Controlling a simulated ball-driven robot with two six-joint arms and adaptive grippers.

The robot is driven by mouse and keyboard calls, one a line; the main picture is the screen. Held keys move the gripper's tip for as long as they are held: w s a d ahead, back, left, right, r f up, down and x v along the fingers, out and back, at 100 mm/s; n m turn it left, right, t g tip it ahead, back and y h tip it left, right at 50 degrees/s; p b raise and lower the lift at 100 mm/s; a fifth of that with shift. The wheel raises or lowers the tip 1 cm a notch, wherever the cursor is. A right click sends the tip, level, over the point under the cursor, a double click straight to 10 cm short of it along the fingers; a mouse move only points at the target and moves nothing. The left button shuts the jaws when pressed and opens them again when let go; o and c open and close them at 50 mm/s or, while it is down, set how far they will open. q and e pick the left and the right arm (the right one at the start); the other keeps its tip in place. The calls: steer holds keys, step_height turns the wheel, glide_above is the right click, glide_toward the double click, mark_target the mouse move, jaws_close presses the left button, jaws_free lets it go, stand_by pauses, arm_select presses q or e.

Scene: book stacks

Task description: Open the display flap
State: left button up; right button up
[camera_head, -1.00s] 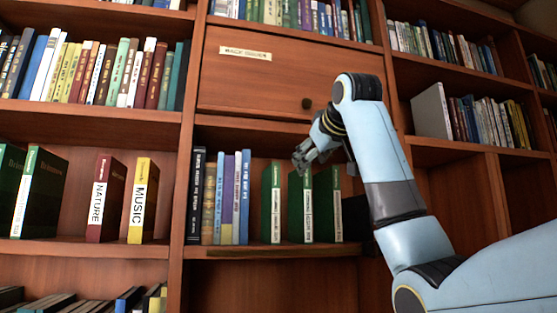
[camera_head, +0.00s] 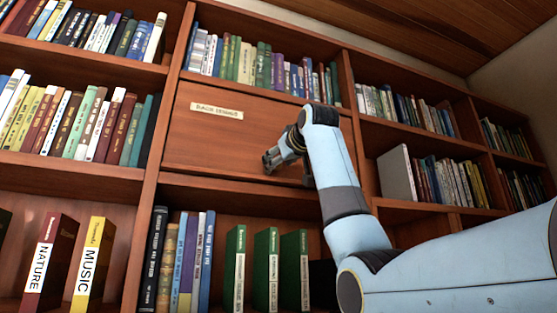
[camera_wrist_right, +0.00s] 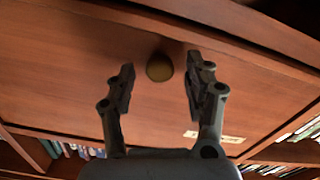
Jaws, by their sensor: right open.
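The display flap (camera_head: 220,140) is a closed brown wooden panel with a "BACK ISSUES" style label (camera_head: 216,110) near its top. In the right wrist view the flap (camera_wrist_right: 60,90) fills most of the picture, and its round knob (camera_wrist_right: 159,67) shows between the fingertips. My right gripper (camera_head: 269,160) is in front of the flap's lower right part. In the wrist view the gripper (camera_wrist_right: 160,88) is open, one finger on each side of the knob and apart from it. The knob is hidden behind my gripper in the head view. My left gripper is not in view.
Rows of books (camera_head: 265,62) stand on the shelf above the flap. Green books (camera_head: 267,270) and a blue book (camera_head: 206,262) stand on the shelf below. A wooden upright (camera_head: 357,150) borders the flap at right, with more shelves beyond.

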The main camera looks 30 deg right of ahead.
steer(key=shift+w+d, duration=0.1)
steer(key=shift+w, duration=0.3)
steer(key=shift+c, duration=0.4)
jaws_close()
